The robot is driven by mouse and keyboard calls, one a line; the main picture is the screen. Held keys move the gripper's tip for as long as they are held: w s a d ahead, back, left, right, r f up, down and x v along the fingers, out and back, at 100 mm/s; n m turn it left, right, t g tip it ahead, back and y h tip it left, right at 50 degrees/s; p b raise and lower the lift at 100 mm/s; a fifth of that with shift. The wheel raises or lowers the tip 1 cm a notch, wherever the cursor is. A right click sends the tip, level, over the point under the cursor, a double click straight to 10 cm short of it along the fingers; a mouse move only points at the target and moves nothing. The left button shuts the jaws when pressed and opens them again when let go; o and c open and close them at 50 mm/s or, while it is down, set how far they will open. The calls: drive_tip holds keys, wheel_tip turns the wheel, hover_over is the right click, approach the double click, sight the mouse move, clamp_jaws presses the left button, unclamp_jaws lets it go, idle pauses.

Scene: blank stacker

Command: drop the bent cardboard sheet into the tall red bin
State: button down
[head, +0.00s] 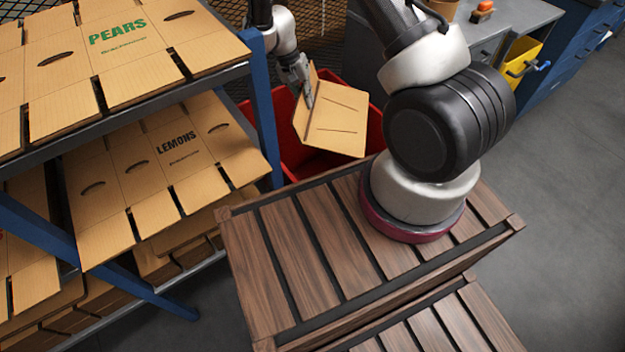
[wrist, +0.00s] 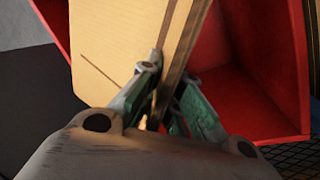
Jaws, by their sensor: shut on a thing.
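The bent cardboard sheet (head: 338,122) is tan with a fold near its left side. My gripper (head: 310,95) is shut on it near the fold and holds it tilted at the tall red bin (head: 296,150). In the head view the sheet overlaps the bin's opening; I cannot tell how far down it reaches. In the wrist view the fingers (wrist: 160,100) pinch the sheet (wrist: 112,40) by its edge, and the red bin's walls (wrist: 275,75) show beyond it on both sides.
A rack (head: 262,120) with flat cardboard blanks, marked PEARS and LEMONS, stands at the left. My arm rises from a slatted wooden platform (head: 285,260) in front of the bin. A grey bench (head: 490,48) with a yellow bin (head: 524,60) stands at the back right. Open floor lies at the right.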

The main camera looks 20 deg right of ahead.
drive_tip(key=c, duration=1.5)
unclamp_jaws()
drive_tip(key=v, duration=1.2)
